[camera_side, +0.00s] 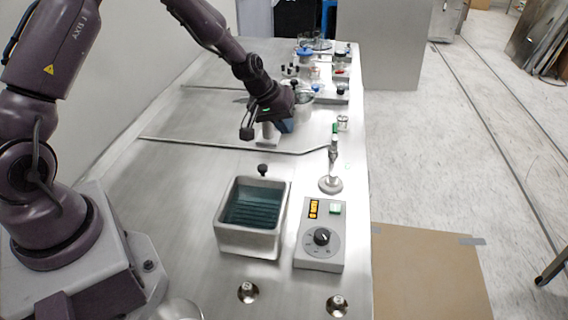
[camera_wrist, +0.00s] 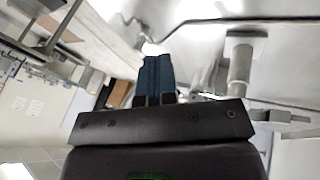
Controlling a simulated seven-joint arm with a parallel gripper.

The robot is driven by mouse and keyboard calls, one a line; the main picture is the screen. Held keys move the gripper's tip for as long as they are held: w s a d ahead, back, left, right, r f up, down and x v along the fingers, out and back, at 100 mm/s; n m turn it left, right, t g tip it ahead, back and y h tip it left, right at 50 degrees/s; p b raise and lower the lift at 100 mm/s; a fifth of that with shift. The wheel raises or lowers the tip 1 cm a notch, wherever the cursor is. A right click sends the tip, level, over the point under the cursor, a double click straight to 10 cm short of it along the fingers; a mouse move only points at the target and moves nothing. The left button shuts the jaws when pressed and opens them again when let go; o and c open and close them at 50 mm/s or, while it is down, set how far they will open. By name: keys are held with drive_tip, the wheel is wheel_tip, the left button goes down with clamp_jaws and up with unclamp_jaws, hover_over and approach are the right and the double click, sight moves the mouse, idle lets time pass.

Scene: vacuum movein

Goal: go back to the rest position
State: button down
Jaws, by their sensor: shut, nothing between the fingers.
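My gripper (camera_side: 287,127) is over the far half of the steel bench (camera_side: 190,185), low beside a grey post. In the wrist view my gripper (camera_wrist: 156,66) shows two blue fingers side by side, closed together with nothing seen between them. The arm reaches out from its base at the left and bends down at the wrist. The exact gap between fingertips and bench cannot be told.
A grey post (camera_side: 267,131) on a square plate stands close to my gripper. Nearer are a metal bath (camera_side: 232,242), a control box (camera_side: 320,259) and a slim stand (camera_side: 331,184). Glassware and small bottles (camera_side: 305,57) crowd the far end. The bench's left middle is clear.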

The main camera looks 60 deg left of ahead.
drive_tip(key=s+d+r+m, duration=0.3)
drive_tip(key=s+d+r, duration=0.1)
drive_tip(key=s+r, duration=0.7)
drive_tip(key=s+d+r+m+y, duration=0.1)
drive_tip(key=s+d+r+m, duration=0.3)
drive_tip(key=s+r, duration=0.8)
drive_tip(key=shift+s+d+r, duration=0.15)
drive_tip(key=shift+s+d, duration=0.2)
drive_tip(key=shift+s, duration=2.15)
